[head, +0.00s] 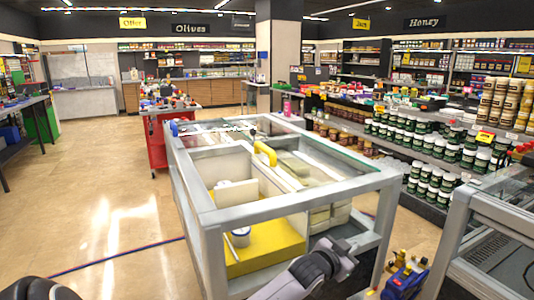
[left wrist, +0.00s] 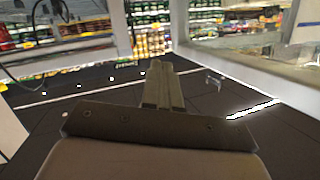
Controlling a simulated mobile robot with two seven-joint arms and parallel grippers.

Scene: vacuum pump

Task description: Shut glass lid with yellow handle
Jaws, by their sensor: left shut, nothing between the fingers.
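The yellow handle (head: 265,153) stands near the middle of the top of a grey-framed chest case (head: 290,197). Glass panes show in the top, one at the right (head: 325,150). The near left part of the top looks uncovered, though clear glass is hard to tell there. My left arm's grey and black wrist part (head: 322,265) is at the near side of the case in the head view, well away from the handle. In the left wrist view my left gripper (left wrist: 158,70) is shut and empty, with shelves and dark floor beyond it. My right gripper is not in view.
Inside the case are a yellow base (head: 262,250), a white cup (head: 241,236) and pale boxes. A second glass-topped case (head: 490,220) stands at the right. A red cart (head: 157,140) is behind. Jar shelves (head: 430,145) line the right. The left floor is clear.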

